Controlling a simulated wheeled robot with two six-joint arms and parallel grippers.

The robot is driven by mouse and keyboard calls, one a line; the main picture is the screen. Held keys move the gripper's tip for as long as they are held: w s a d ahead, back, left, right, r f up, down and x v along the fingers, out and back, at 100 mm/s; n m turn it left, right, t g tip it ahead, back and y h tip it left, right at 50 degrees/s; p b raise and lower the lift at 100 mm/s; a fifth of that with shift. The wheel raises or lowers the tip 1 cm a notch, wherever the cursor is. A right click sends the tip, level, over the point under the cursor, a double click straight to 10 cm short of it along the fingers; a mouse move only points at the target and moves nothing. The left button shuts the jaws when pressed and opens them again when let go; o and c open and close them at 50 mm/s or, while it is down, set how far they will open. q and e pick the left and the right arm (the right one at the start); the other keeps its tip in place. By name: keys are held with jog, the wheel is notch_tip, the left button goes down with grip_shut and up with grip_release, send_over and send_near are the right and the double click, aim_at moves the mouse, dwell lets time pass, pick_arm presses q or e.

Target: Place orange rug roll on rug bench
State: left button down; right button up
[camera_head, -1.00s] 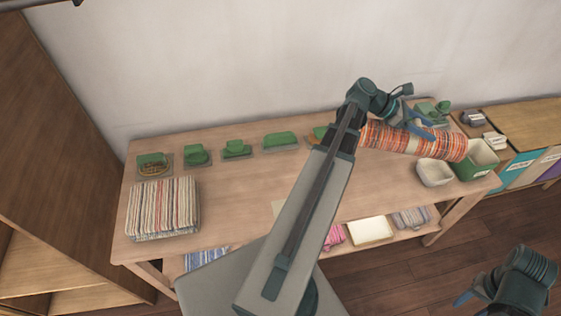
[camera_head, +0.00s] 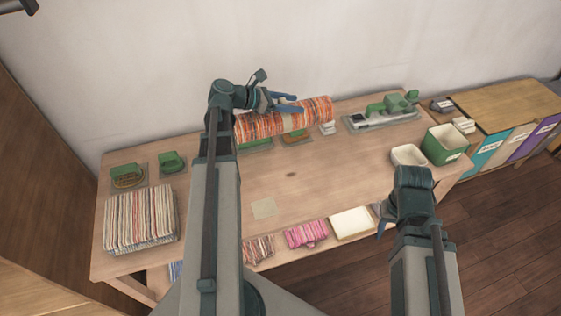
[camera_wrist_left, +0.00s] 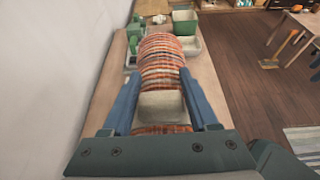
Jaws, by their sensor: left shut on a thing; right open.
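The orange striped rug roll (camera_head: 310,115) is in my left gripper (camera_head: 288,103), over the back of the wooden rug bench (camera_head: 310,180). It lies roughly crosswise along the back edge, hiding parts of the green tools beneath. Its exact height above the bench is hard to tell. In the left wrist view the roll (camera_wrist_left: 162,60) extends ahead between the two blue fingers (camera_wrist_left: 160,105), with a pale patch between them. My right gripper (camera_head: 385,215) is open and empty near the bench's front right edge.
A folded striped rug stack (camera_head: 140,218) sits at the left. Green tools on mats (camera_head: 172,162) line the back, with a larger tool (camera_head: 385,110) at back right. A white bin (camera_head: 408,156) and green bin (camera_head: 445,145) stand at the right.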

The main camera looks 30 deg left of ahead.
pick_arm(q)
jog(key=s+d+f+b, duration=0.3)
jog(key=d+f+b, duration=0.1)
jog(key=f+b, duration=0.4)
jog(key=s+d+f+b, duration=0.3)
jog(key=d+f+b, duration=0.2)
jog(key=f+b, duration=0.3)
jog(key=shift+s+d+f+b, duration=0.15)
jog(key=shift+s+f+b, duration=0.15)
jog(key=shift+f, duration=0.35)
jog(key=shift+w, duration=0.15)
